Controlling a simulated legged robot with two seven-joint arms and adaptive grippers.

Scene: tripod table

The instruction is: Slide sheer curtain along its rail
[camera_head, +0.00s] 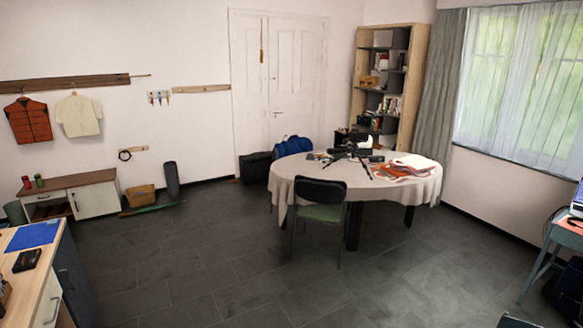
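The sheer curtain (492,85) is white and see-through. It hangs over the bright window at the upper right, and greenery shows through it. It covers the visible part of the window and runs past the right picture edge. A thicker grey curtain (437,100) hangs in folds just left of it. I cannot make out the rail; the curtain tops lie at or near the upper picture edge. Neither of my grippers is in view, so nothing shows touching the curtain.
A round table (290,180) with a cloth, cluttered on top, stands mid-room with a dark chair (320,205). A bookshelf (415,62) stands left of the grey curtain. A blue-grey side table (565,236) stands at right. Dark tiled floor (430,270) between them is mostly clear.

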